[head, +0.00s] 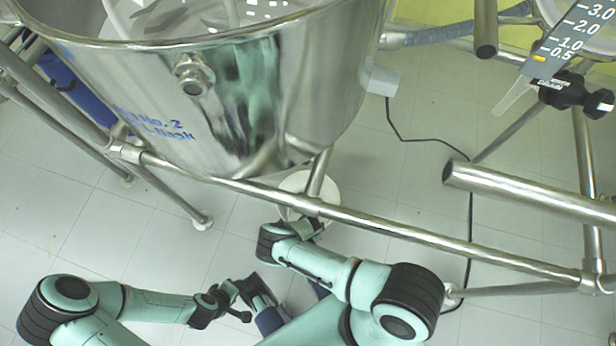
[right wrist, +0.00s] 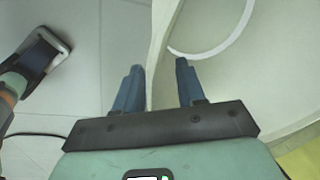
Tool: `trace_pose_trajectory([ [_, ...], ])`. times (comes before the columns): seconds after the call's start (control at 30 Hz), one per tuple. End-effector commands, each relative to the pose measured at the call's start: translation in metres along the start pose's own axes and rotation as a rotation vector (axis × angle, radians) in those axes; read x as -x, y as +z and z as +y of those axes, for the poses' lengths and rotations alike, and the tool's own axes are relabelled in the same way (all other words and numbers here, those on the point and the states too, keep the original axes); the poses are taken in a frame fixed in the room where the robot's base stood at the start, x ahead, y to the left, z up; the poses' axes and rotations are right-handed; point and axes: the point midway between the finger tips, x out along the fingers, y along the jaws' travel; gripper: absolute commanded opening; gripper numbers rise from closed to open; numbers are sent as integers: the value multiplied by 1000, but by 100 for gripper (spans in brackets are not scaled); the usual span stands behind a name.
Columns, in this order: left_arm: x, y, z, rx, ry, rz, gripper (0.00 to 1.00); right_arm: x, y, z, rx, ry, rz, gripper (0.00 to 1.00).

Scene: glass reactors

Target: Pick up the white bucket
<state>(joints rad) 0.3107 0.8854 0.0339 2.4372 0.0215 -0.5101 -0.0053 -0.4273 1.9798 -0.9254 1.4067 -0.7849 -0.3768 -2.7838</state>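The white bucket (head: 296,183) stands on the floor beneath the steel tank, partly hidden by a frame pole, a rail and my right arm. In the right wrist view, the bucket (right wrist: 235,95) fills the right side, with a pale curved strip inside it. My right gripper (right wrist: 158,72) is open, its two blue fingers apart, with the bucket's rim and wall running between them. I see no clear contact. In the head view its fingers are hidden at the bucket. My left gripper (head: 262,303) is low in front, away from the bucket; its finger opening is unclear.
The large steel tank (head: 245,100) hangs over the bucket. A horizontal steel rail (head: 420,234) crosses close above my right wrist, with poles around it. A black cable (head: 470,215) runs along the floor at right. The tiled floor at left is mostly clear.

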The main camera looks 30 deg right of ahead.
Motion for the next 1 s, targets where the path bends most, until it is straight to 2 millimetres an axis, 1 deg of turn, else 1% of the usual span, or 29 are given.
trace_pose_trajectory([
  [0.07,1,0,0,0,0,0,51,1,0,0,0,0,0,39],
  [0.2,1,0,0,0,0,-1,51,1,0,0,0,0,0,0],
  [1.0,1,1,0,0,0,-2,51,1,-1,1,-4,2,2,0],
])
